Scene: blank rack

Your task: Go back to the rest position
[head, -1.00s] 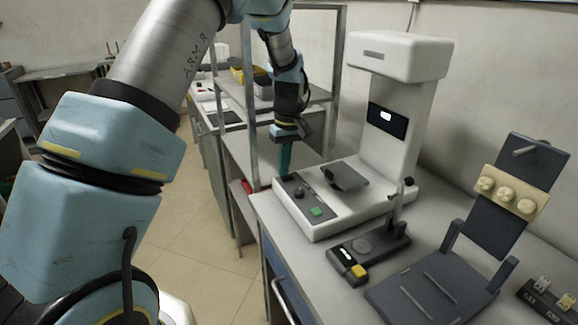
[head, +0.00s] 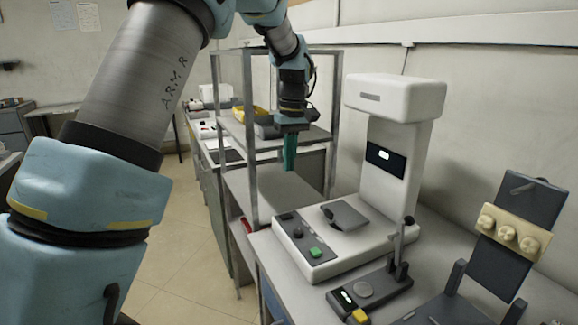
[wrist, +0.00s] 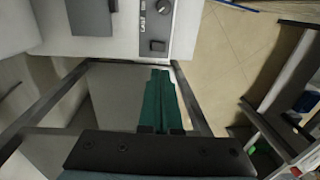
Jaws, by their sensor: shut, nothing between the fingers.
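My gripper (head: 290,152) hangs from my arm in the upper middle of the head view, its green fingers pointing down. The fingers are together with nothing between them. In the head view they appear in front of the metal rack and above the left end of the white machine. In the wrist view the green fingers (wrist: 161,102) lie side by side over a grey surface, close to the machine's panel.
The white machine (head: 392,178) with a green button stands on the bench. A small dark device (head: 368,290) and a dark stand with a cream block (head: 512,230) are nearer. The metal rack (head: 250,140) stands behind. Floor (head: 175,270) is clear on the left.

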